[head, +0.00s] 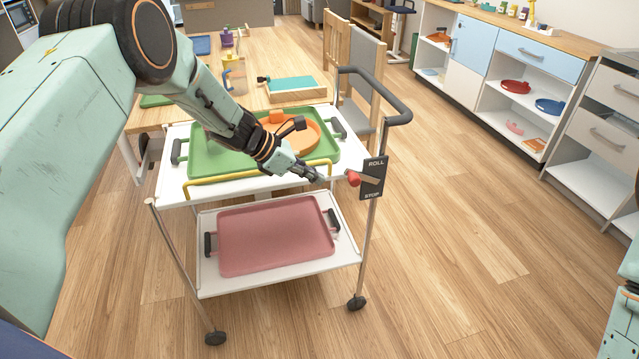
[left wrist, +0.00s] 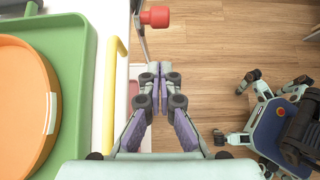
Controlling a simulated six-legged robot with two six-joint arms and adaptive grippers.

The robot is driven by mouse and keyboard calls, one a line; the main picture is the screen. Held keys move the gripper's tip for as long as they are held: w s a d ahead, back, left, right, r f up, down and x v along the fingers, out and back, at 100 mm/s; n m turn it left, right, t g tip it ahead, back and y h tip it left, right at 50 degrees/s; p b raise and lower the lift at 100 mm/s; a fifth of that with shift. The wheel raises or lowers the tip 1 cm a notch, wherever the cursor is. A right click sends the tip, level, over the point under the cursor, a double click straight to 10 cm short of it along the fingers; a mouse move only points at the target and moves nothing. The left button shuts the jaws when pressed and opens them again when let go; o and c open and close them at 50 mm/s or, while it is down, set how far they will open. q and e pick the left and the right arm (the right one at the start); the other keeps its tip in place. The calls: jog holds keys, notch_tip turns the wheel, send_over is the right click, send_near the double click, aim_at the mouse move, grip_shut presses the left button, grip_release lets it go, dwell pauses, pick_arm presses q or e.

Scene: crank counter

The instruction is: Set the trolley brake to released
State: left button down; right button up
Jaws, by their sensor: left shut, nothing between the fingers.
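The trolley brake is a black plate (head: 375,165) on the trolley's right post, marked ROLL at the top and STOP at the bottom. Its lever ends in a red knob (head: 353,179), which sticks out to the left at about mid-height between the two words. My left gripper (head: 317,178) is shut and empty, just left of the knob and apart from it. In the left wrist view the shut fingertips (left wrist: 160,68) point toward the red knob (left wrist: 155,17), with a gap between. My right gripper is out of view.
The trolley's top shelf holds a green tray (head: 205,158) with an orange dish (head: 302,137); a yellow rail (head: 225,178) runs along its front. A pink tray (head: 275,238) lies on the lower shelf. A table and chairs stand behind. The floor to the right is clear.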

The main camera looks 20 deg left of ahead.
pick_arm(q)
jog(key=r, duration=0.3)
jog(key=shift+s+a+r+p, duration=0.1)
jog(key=shift+a+p, duration=0.25)
jog(key=shift+s+a+r, duration=0.2)
jog(key=shift+s+r, duration=0.05)
jog(key=shift+r, duration=0.05)
jog(key=shift+w+f, duration=0.1)
jog(key=shift+w, duration=0.05)
